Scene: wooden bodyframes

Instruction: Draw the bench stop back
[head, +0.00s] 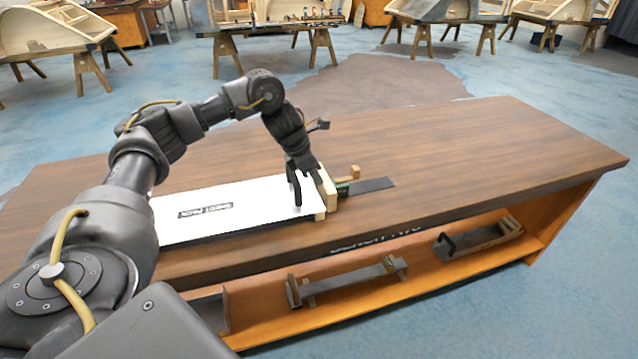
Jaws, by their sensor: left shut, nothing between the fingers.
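The bench stop (328,188) is a pale wooden block standing upright at the right end of a white board (250,208) on the bench top. A dark strip (368,187) with a small wooden piece (354,172) runs to the right behind it. My left gripper (296,196) is shut and empty. Its fingers point down just left of the wooden block, over the right end of the board. I cannot tell whether they touch the block. My right gripper is not in view.
The brown workbench (470,150) has a clear top to the right. Its lower shelf (400,290) holds several metal and wood tools. Other wooden frames on trestles (270,40) stand at the back, across open blue floor (500,75).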

